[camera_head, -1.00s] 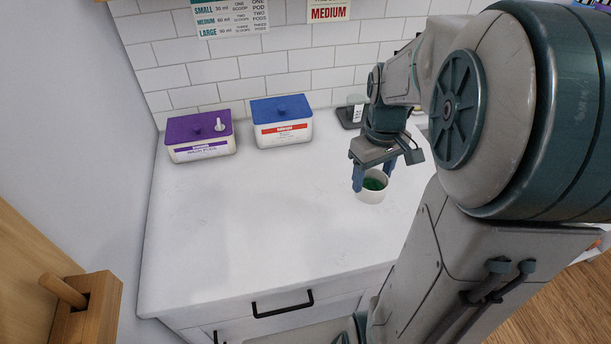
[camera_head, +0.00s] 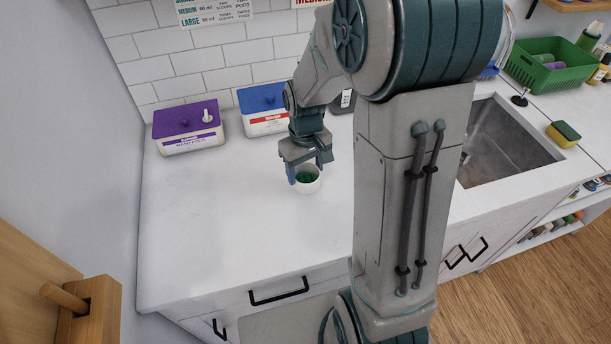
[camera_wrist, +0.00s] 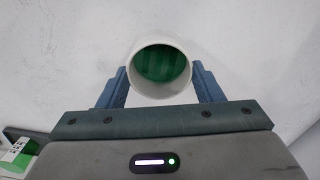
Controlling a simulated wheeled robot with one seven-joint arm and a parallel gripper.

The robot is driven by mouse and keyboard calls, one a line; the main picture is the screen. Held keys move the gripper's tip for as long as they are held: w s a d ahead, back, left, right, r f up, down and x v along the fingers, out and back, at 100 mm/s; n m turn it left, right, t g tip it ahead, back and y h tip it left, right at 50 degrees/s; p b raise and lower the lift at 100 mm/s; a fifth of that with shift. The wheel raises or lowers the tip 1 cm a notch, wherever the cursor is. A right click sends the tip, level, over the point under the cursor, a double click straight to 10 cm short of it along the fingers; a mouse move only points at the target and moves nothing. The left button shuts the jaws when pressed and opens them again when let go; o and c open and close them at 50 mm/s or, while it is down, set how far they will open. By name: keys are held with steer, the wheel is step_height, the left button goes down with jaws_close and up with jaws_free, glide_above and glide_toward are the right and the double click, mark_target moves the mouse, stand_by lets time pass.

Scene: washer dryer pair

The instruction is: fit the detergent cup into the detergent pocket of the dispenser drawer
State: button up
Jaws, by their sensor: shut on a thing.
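The detergent cup is a small white round cup (camera_head: 308,184) with green contents. My gripper (camera_head: 306,172) is shut on it, with one blue finger on each side, and holds it over the white counter. In the wrist view the cup (camera_wrist: 160,68) shows its open mouth and green inside between my two fingers. The cup looks upright or nearly so. I cannot tell exactly how high it is above the counter. The dispenser drawer and its detergent pocket are not in view.
A purple-lidded tub (camera_head: 188,127) and a blue-lidded tub (camera_head: 262,110) stand at the back of the counter (camera_head: 215,220). A sink (camera_head: 505,140), a yellow-green sponge (camera_head: 563,134) and a green basket (camera_head: 548,68) are at the right. The counter's left and front are clear.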

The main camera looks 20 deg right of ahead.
mark_target(305, 182)
steer(key=shift+f+p, duration=0.35)
steer(key=shift+f, duration=1.6)
steer(key=shift+f, duration=0.2)
steer(key=o, duration=1.1)
steer(key=shift+c, duration=0.2)
steer(key=shift+r, duration=0.1)
